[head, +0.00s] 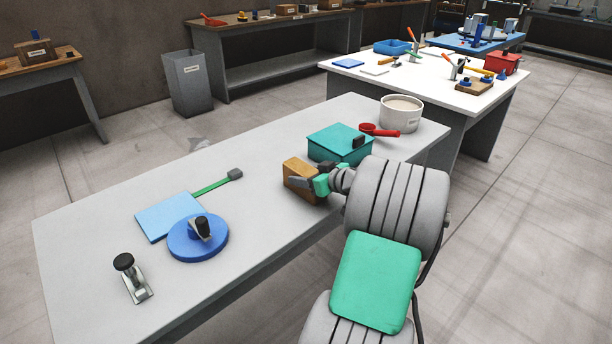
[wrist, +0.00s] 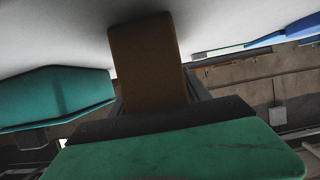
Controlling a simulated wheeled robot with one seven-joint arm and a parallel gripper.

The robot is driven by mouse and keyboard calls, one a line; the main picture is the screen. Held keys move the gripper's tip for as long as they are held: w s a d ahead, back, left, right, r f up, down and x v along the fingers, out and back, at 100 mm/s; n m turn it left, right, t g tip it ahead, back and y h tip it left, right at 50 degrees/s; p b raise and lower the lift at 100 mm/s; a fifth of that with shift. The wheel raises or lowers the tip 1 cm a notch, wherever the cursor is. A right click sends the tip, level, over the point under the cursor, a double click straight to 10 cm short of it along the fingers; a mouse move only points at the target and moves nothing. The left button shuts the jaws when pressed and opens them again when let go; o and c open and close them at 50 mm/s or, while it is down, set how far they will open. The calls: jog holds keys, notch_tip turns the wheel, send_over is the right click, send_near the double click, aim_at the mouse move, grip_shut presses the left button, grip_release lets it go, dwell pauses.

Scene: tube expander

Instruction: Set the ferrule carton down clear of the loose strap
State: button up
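The ferrule carton is a brown box (head: 294,172) near the table's front edge, and it fills the upper middle of the wrist view (wrist: 147,62). My gripper (head: 303,183) is shut on it, with a finger along its near side. I cannot tell whether the carton touches the table. The loose strap (head: 210,187) is a green strip with a dark grey buckle, lying left of the carton and apart from it. One end meets a light blue pad (head: 169,216). The strap also shows thinly in the wrist view (wrist: 232,47).
A teal box (head: 340,142) stands close behind and right of the carton. A red scoop (head: 381,131) and a white tub (head: 400,113) are beyond it. A blue disc (head: 190,243) and a clamp (head: 134,279) sit at left. Bare tabletop (head: 255,215) lies between disc and carton.

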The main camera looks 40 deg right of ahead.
jog(key=o, duration=0.3)
jog(key=shift+r, duration=0.1)
jog(key=shift+s+r+p, duration=0.1)
jog(key=shift+r+p, duration=0.15)
jog(key=shift+p, duration=0.05)
jog(key=v, duration=1.1)
jog(key=shift+s, duration=0.4)
